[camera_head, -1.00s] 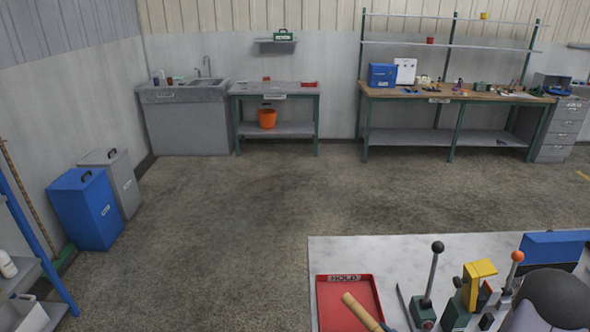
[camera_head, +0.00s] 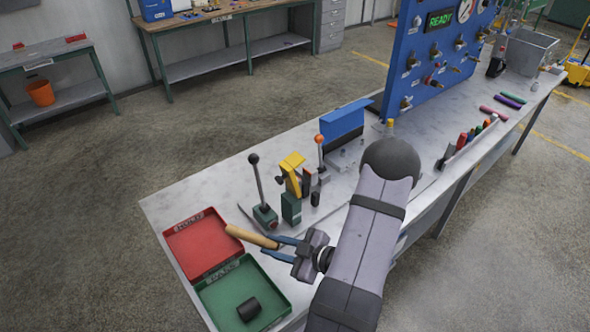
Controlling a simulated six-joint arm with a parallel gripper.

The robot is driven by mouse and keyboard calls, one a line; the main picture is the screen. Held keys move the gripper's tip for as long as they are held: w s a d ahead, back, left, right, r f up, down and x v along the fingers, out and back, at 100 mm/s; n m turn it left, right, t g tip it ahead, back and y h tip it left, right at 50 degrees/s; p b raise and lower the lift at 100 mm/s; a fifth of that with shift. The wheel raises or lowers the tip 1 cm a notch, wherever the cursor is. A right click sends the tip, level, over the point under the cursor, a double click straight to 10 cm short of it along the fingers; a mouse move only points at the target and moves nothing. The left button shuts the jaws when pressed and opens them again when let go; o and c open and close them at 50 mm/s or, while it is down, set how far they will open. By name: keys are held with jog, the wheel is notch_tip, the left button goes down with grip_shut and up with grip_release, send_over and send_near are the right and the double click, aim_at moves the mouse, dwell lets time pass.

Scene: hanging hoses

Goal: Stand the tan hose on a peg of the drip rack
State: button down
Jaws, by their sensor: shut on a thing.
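My gripper (camera_head: 279,246), with blue fingers, is shut on the tan hose (camera_head: 252,236), a short tan rod-like piece. It grips the hose by its right end. The hose lies nearly level in the picture, its free end pointing left over the right edge of the red HOLD tray (camera_head: 204,244). I cannot tell its height above the bench. I cannot make out a drip rack with pegs for certain. My arm hides part of the bench on the right.
A green tray (camera_head: 226,285) with a black cylinder (camera_head: 249,309) lies in front. Lever tools (camera_head: 264,215) and a yellow-topped device (camera_head: 291,175) stand just behind the gripper. A blue panel (camera_head: 424,87) reading READY rises farther right. Bare bench (camera_head: 185,193) shows behind the red tray.

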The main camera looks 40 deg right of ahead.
jog(key=s+d+r+m+h+p, duration=0.2)
jog(key=s+d+r+h, duration=0.15)
jog(key=d, duration=0.55)
jog(key=s+d+r+m+h+p, duration=0.25)
jog(key=s+d, duration=0.25)
jog(key=d, duration=0.4)
jog(key=r+m+b, duration=0.1)
jog(key=r+b, duration=0.1)
jog(key=b, duration=0.7)
send_over(315, 193)
jog(key=shift+w+a+f+t+h, duration=0.1)
jog(key=shift+f+t+h, duration=0.05)
jog(key=shift+t+h, duration=0.2)
jog(key=shift+f, duration=0.1)
jog(key=shift+f+p, duration=0.7)
jog(key=shift+f, duration=2.15)
jog(key=shift+f, duration=0.15)
jog(key=shift+f+p, duration=0.65)
jog(key=shift+f, duration=1)
